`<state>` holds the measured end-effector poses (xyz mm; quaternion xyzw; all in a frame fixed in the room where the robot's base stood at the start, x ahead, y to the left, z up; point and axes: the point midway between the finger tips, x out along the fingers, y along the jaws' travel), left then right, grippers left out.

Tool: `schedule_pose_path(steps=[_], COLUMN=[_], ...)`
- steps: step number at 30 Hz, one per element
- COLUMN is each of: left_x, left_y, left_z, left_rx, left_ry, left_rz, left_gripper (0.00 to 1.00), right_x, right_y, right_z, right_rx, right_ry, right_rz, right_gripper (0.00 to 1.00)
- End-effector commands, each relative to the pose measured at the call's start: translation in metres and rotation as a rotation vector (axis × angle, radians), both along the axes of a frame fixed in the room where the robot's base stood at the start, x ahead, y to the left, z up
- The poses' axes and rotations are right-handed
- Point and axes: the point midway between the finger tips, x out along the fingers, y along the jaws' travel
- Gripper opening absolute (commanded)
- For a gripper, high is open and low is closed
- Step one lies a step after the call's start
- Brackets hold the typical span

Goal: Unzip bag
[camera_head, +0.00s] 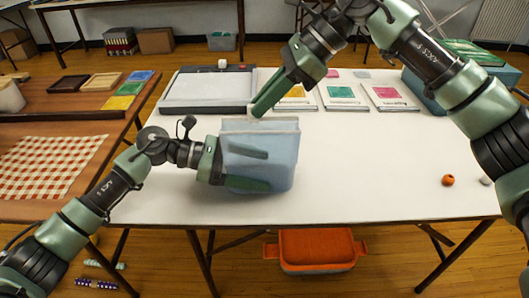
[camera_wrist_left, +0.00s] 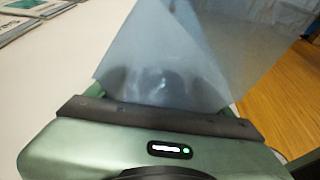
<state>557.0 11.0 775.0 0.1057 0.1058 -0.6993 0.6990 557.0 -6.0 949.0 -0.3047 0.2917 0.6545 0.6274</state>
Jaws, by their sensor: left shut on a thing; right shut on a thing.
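The bag (camera_head: 284,170) is a translucent blue-grey pouch, held upright above the front of the white table in the head view. Its top edge, with the zip strip (camera_head: 275,121), faces up. My left gripper (camera_head: 267,170) is shut on the bag from the left side, with a finger visible through or against its wall. The bag also fills the upper middle of the left wrist view (camera_wrist_left: 170,50). My right gripper (camera_head: 257,111) comes down from the upper right and is shut at the bag's top left corner, on what looks like the zip slider; the slider itself is mostly hidden.
A paper trimmer (camera_head: 210,88) lies behind the bag. Several cards, such as a green one (camera_head: 341,92), lie at the back. An orange-lidded box (camera_head: 315,248) is below the table.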

Motion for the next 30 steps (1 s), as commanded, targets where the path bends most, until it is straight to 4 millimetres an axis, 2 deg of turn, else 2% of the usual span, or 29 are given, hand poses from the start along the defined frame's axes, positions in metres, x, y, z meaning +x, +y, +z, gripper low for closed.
schedule_pose_path(steps=[24,30], left_x=[0.001,0.001], left_y=[0.000,0.000], left_z=[0.000,0.000], left_rx=[-0.001,-0.001], left_ry=[0.001,0.001], left_rz=[0.003,0.003], left_gripper=[0.59,0.59], right_x=[-0.003,-0.002], right_y=[0.034,0.033], right_z=[0.000,-0.001], right_rx=[-0.001,-0.001], right_ry=[0.002,0.002], right_rz=[0.004,0.003], right_gripper=[0.00,0.00])
